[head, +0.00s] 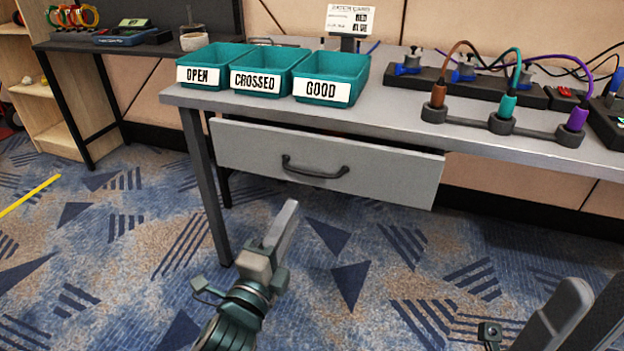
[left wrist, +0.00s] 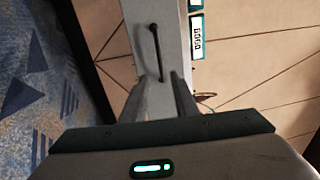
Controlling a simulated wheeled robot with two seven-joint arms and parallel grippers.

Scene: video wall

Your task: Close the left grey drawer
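The grey drawer (head: 325,160) hangs under the workbench and has a dark bar handle (head: 315,168). Its front stands out from the bench, with a dark gap above it, so it is partly open. My left gripper (head: 285,225) is in front of and below the drawer, apart from it. In the left wrist view the two fingers (left wrist: 161,90) are spread with nothing between them, and the handle (left wrist: 156,50) shows beyond them. My right gripper (head: 578,312) is partly in view at the bottom right, cut off by the frame; its opening is unclear.
Teal bins labelled OPEN (head: 212,66), CROSSED (head: 268,70) and GOOD (head: 330,78) stand on the workbench (head: 395,115) above the drawer. A cable holder (head: 500,124) with coloured plugs is to the right. A bench leg (head: 207,190) stands left of the drawer. The carpet in front is clear.

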